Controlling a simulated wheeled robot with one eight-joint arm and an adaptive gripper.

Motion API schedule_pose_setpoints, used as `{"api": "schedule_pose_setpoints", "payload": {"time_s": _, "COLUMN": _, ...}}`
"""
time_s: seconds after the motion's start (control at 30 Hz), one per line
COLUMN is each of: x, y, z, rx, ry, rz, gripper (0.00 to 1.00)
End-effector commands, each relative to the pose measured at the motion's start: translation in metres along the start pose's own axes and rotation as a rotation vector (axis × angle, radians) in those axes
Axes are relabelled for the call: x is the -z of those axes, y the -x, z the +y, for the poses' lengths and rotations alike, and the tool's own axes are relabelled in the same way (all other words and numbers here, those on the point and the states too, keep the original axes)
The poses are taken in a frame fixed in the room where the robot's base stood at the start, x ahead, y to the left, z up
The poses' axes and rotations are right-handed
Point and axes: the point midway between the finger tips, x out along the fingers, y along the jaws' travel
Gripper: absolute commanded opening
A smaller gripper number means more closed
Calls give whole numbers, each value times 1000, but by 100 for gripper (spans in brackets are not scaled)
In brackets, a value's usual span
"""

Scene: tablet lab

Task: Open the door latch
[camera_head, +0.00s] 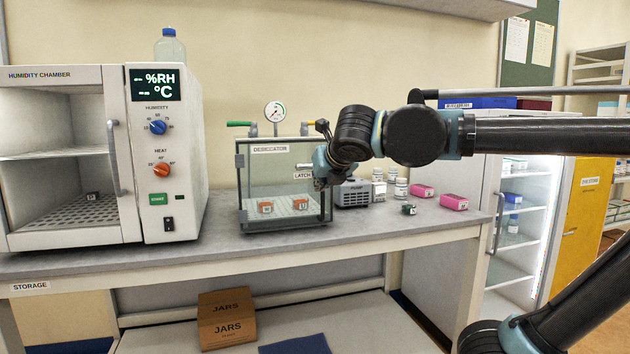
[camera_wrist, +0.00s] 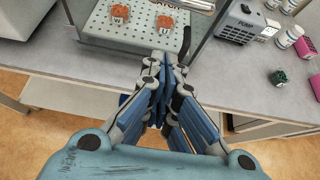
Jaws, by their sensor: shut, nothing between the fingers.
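The desiccator (camera_head: 282,150) is a glass-sided box with a dark frame on the bench, and its front door looks closed. A white label reading LATCH (camera_head: 303,175) is on the right side of its front. My gripper (camera_head: 320,183) is at the front right of the desiccator, beside this label, and covers part of that edge. In the wrist view my gripper (camera_wrist: 166,60) has its fingertips together and empty. A dark upright bar (camera_wrist: 187,41) stands just right of the fingertips. I cannot tell whether they touch it, and the latch itself is not clearly visible.
Two orange-red jars (camera_head: 265,207) sit inside the desiccator. A grey pump (camera_head: 352,194) stands close on its right, with white bottles and pink boxes (camera_head: 454,202) beyond. The humidity chamber (camera_head: 165,200) is on the left. The bench front (camera_head: 380,228) is clear.

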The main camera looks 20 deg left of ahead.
Motion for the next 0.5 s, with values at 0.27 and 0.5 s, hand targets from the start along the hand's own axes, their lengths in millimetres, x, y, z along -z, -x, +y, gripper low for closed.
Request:
{"api": "schedule_pose_setpoints", "payload": {"time_s": 0.27, "x": 0, "y": -32, "z": -1, "rx": 3, "ry": -2, "rz": 0, "gripper": 0}}
{"api": "schedule_pose_setpoints", "payload": {"time_s": 0.5, "x": 0, "y": -67, "z": -1, "rx": 2, "ry": -3, "rz": 0, "gripper": 0}}
